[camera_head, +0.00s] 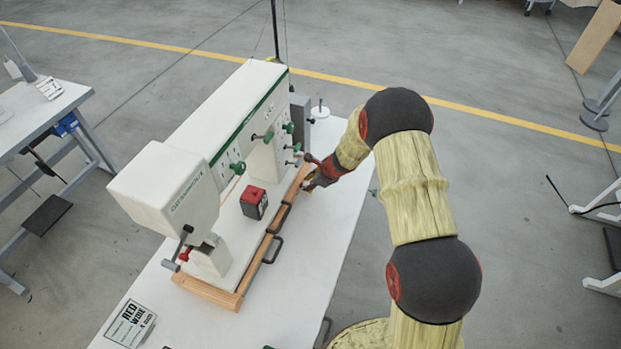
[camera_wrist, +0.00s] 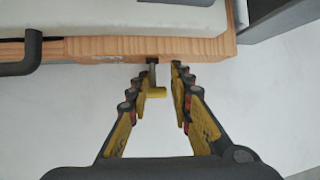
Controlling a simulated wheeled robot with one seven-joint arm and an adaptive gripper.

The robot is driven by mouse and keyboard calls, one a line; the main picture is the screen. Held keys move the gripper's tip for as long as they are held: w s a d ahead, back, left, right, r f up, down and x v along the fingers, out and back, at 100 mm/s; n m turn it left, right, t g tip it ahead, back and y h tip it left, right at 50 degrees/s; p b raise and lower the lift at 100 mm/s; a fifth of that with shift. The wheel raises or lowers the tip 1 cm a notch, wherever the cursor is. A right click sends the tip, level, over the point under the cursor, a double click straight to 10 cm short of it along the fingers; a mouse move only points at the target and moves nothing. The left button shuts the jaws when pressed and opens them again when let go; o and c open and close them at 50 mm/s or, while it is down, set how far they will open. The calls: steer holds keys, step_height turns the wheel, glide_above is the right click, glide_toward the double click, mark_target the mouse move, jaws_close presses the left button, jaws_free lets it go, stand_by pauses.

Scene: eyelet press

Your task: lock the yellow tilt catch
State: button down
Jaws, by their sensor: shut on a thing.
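The yellow tilt catch (camera_wrist: 157,92) is a small yellow bar on a short grey stem in the wrist view. The stem comes out of the front edge of the wooden base frame (camera_wrist: 110,50). My gripper (camera_wrist: 160,72) is shut on the catch, with one finger on each side. In the head view my gripper (camera_head: 311,181) is at the far right end of the wooden frame (camera_head: 225,296), beside the press. There the catch is mostly hidden by my gripper.
The white and green press (camera_head: 185,180) stands on a white table (camera_head: 300,270). Black handles (camera_head: 273,249) stick out along the frame's front. A red and black box (camera_head: 254,202) sits on the press base. Green knobs (camera_head: 238,168) jut out above. The table's front right is mostly clear.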

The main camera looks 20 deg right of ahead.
steer(key=shift+s+a+f+g+h+p, duration=0.3)
steer(key=shift+s+g+p, duration=0.3)
steer(key=shift+p, duration=1.85)
steer(key=shift+a+f+p, duration=0.1)
steer(key=shift+p, duration=0.3)
steer(key=c, duration=1.8)
jaws_free()
steer(key=shift+s+a, duration=0.1)
steer(key=o, duration=0.5)
steer(key=shift+w+r, duration=0.2)
steer(key=shift+r, duration=0.05)
steer(key=shift+w+d+r, duration=0.1)
steer(key=shift+d+r, duration=0.05)
steer(key=shift+d, duration=0.1)
steer(key=shift+r, duration=0.2)
steer(key=v, duration=1.1)
steer(key=shift+s+a+r, duration=0.15)
steer(key=shift+s+r, duration=0.1)
steer(key=shift+c, duration=0.4)
